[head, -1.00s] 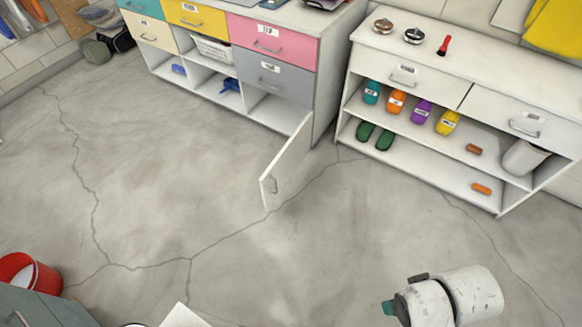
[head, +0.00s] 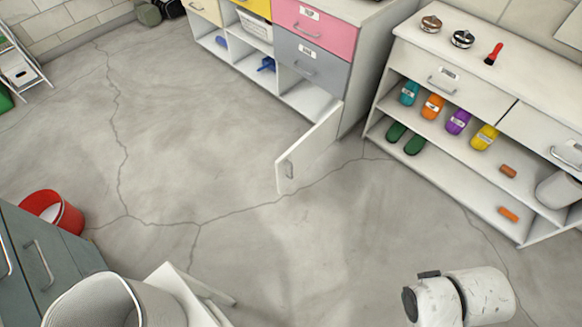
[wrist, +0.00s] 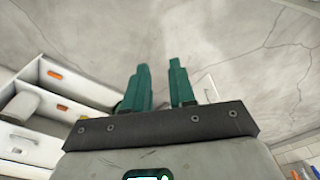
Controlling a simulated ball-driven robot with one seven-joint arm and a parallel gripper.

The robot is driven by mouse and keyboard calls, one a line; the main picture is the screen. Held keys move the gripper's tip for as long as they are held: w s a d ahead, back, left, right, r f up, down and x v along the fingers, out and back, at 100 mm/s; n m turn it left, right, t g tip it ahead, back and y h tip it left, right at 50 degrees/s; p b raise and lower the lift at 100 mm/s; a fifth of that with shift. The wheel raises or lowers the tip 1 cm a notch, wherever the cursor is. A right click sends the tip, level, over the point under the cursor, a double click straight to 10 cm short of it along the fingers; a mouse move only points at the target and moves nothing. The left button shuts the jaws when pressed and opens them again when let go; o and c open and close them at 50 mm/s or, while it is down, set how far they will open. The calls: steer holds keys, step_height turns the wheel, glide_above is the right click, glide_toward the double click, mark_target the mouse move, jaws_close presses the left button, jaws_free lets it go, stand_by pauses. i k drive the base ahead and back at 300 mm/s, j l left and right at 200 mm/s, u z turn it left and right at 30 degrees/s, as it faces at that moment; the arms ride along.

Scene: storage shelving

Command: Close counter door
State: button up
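The white counter door (head: 308,150) stands swung open from the low counter (head: 374,40) at the top middle of the head view. It sticks out over the floor, with its handle (head: 289,169) near its free edge. An open compartment (head: 305,98) shows behind it, below the grey drawer. In the wrist view my gripper (wrist: 159,64) has two green fingers apart with nothing between them. A pale edge beside the right finger may be the door; I cannot tell. In the head view my arm is at the lower right, well apart from the door, and the fingers are not seen.
A white shelf unit (head: 450,150) with shoes and small items stands at the right. A red bucket (head: 66,215), grey cabinet (head: 30,270), white stool (head: 180,285) and bin (head: 90,305) are at the lower left. The cracked floor (head: 200,150) between is clear.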

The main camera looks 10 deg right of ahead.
mark_target(293, 162)
steer(key=i+l+u, duration=0.2)
steer(key=l, duration=0.35)
steer(key=l+u, duration=0.15)
steer(key=l, duration=0.35)
steer(key=i+l+u, duration=0.2)
steer(key=i, duration=0.15)
steer(key=i+l+u, duration=0.15)
steer(key=i, duration=0.2)
